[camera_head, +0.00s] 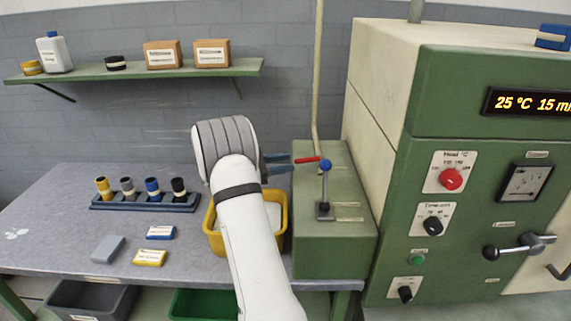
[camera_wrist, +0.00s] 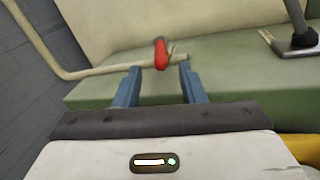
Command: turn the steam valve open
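The steam valve's red handle (camera_head: 307,160) shows over the green box, near the pale pipe. In the wrist view the red handle (camera_wrist: 161,53) stands on the pale pipe, between and just beyond my fingertips as seen. My gripper (camera_head: 289,163) points right towards the handle. In the wrist view my gripper (camera_wrist: 160,67) has its two blue fingers apart with nothing between them. I cannot tell the exact remaining distance. My wrist hides part of the yellow bin.
A blue-knobbed lever (camera_head: 326,166) stands upright on the green box (camera_head: 320,255), right of the red handle. The large green machine (camera_head: 405,215) is further right. A yellow bin (camera_head: 214,240) and a rack of bottles (camera_head: 145,203) are on the bench. A shelf (camera_head: 135,72) hangs above.

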